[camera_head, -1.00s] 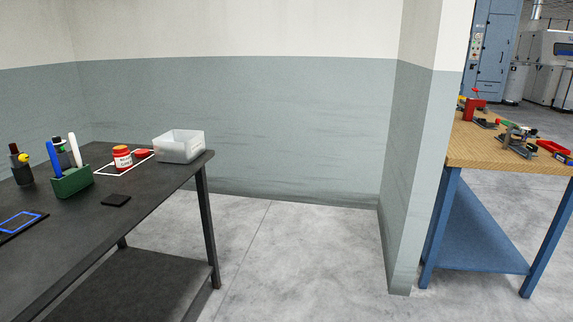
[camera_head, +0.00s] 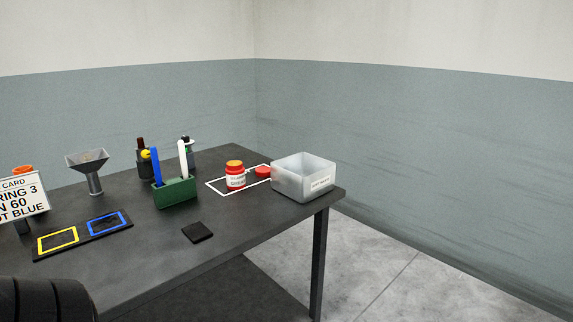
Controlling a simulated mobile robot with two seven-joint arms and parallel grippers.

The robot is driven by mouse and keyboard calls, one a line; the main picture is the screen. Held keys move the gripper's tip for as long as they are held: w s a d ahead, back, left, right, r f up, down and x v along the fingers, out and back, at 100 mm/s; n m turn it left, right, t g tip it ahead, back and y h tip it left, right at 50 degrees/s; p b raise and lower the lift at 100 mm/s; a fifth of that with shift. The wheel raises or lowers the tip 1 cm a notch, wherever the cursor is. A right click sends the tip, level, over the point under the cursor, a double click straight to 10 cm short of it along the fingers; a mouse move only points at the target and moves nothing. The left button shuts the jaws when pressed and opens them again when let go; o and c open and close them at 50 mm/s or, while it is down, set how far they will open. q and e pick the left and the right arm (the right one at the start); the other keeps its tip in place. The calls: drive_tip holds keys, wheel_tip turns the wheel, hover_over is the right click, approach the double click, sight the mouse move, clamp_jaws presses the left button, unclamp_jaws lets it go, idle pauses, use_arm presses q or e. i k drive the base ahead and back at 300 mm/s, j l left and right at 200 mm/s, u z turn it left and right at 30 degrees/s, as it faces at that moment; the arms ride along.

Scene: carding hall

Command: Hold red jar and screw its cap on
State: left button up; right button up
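The red jar (camera_head: 235,181) stands upright on the dark table, inside a white outlined rectangle. It has a white label, and its top shows orange. A red cap (camera_head: 263,171) lies on the table just right of the jar, apart from it, near the outline's right side. Neither of my grippers is in view.
A translucent bin (camera_head: 303,181) stands right of the cap at the table's end. A green holder (camera_head: 175,192) with blue and white sticks stands left of the jar. A black pad (camera_head: 197,232) lies in front. A funnel (camera_head: 92,172) and framed mat (camera_head: 83,237) are further left.

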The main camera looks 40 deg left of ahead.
sight(235, 171)
drive_tip(key=i, duration=1.7)
drive_tip(key=u, duration=3.85)
